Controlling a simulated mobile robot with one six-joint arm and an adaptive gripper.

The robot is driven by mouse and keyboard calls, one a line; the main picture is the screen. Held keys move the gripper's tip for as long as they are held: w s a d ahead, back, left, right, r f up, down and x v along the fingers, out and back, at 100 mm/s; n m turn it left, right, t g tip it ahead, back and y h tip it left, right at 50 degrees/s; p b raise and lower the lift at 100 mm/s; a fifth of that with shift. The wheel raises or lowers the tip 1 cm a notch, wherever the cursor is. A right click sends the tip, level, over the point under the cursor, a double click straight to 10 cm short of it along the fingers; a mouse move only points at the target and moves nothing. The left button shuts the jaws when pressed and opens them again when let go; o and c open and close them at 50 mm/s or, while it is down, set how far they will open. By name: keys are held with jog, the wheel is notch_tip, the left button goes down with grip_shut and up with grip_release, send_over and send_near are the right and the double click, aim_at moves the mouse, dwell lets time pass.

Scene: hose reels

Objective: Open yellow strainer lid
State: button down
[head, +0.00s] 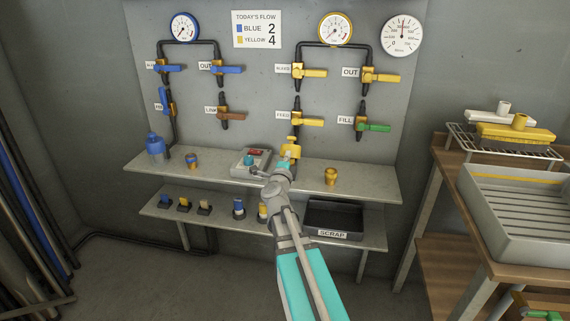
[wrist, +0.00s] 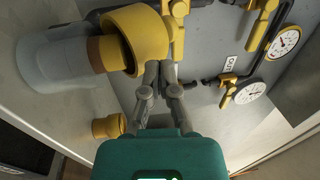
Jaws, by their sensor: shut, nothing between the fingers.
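The yellow strainer lid (head: 291,147) shows in the head view above the upper shelf, below the FEED valve. My arm partly hides what is under it. In the wrist view the lid is a large round yellow cap (wrist: 143,34), with a brass-coloured ring and a pale grey body (wrist: 65,75) on its left. My gripper (wrist: 161,68) has its fingertips together with nothing held, close beside the lid's lower right side. I cannot tell whether they touch it. In the head view the gripper (head: 287,160) is small and its fingertips are hard to make out.
A brass fitting (head: 331,176) stands on the upper shelf (head: 370,180) to the right. A grey box (head: 250,163) and a blue strainer (head: 155,146) stand left. Yellow-handled valves (head: 306,121) are above. A SCRAP bin (head: 335,218) and several small parts sit on the lower shelf.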

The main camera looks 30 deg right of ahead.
aim_at(290, 147)
jog(key=x, duration=0.3)
jog(key=shift+w+d+r, duration=0.25)
jog(key=shift+w, duration=0.05)
jog(key=shift+p+x, duration=0.3)
jog(key=shift+x, duration=0.5)
jog(key=shift+d, duration=0.1)
jog(key=shift+s, duration=0.1)
dwell(0.6)
jog(key=s+a+f+b, duration=0.5)
jog(key=s+a, duration=0.3)
jog(key=s, duration=0.1)
jog(key=shift+s+a+f, duration=0.35)
dwell(0.5)
